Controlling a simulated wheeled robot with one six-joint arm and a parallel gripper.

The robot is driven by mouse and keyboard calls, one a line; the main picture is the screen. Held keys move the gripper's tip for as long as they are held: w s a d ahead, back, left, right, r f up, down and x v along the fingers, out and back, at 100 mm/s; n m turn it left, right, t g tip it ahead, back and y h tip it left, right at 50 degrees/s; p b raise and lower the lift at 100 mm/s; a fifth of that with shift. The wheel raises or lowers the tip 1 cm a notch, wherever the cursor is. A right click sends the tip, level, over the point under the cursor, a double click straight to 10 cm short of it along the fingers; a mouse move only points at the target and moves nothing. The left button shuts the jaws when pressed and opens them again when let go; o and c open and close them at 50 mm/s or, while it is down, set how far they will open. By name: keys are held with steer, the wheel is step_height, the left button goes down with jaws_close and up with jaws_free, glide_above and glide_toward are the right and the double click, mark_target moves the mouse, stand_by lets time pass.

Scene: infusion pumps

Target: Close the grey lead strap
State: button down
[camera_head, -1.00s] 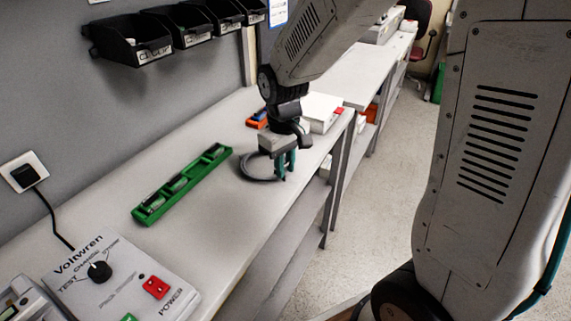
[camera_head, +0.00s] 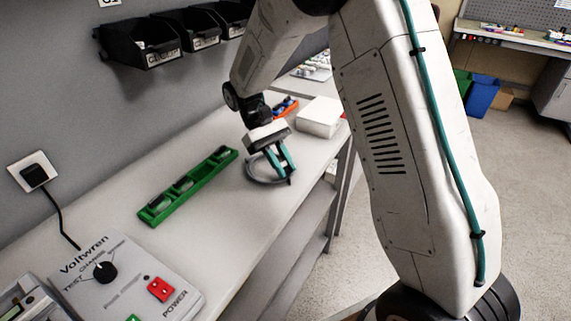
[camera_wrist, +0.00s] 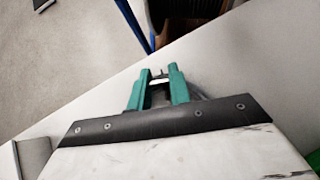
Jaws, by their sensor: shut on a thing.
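The grey lead (camera_head: 266,182) lies as a coil on the bench, near its front edge and beyond the green tray. My gripper (camera_head: 287,175), with teal fingers, is over the coil's right side, low at the bench top. In the wrist view the gripper (camera_wrist: 159,92) is shut on a small pale piece between its fingertips, which I take to be the lead's strap. Part of the dark coil (camera_wrist: 194,90) shows beside the right finger. The fingers hide most of the strap, so whether it is closed cannot be told.
The green tray (camera_head: 190,187) with dark items lies left of the coil. The Voltwren box (camera_head: 125,280) stands at the near left. A white box (camera_head: 319,116) and an orange item (camera_head: 285,107) are behind my gripper. Black bins (camera_head: 140,45) hang on the wall.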

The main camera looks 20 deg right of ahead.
steer(key=shift+w+a+f+g+h, duration=0.1)
steer(key=shift+w+f+g+h, duration=0.1)
steer(key=shift+g, duration=0.45)
steer(key=shift+w+d+f+g+h, duration=0.1)
steer(key=shift+g+h, duration=0.1)
steer(key=shift+g, duration=0.4)
steer(key=shift+w+a+f+g+h, duration=0.1)
steer(key=shift+w+f+g+h, duration=0.1)
steer(key=shift+g, duration=0.45)
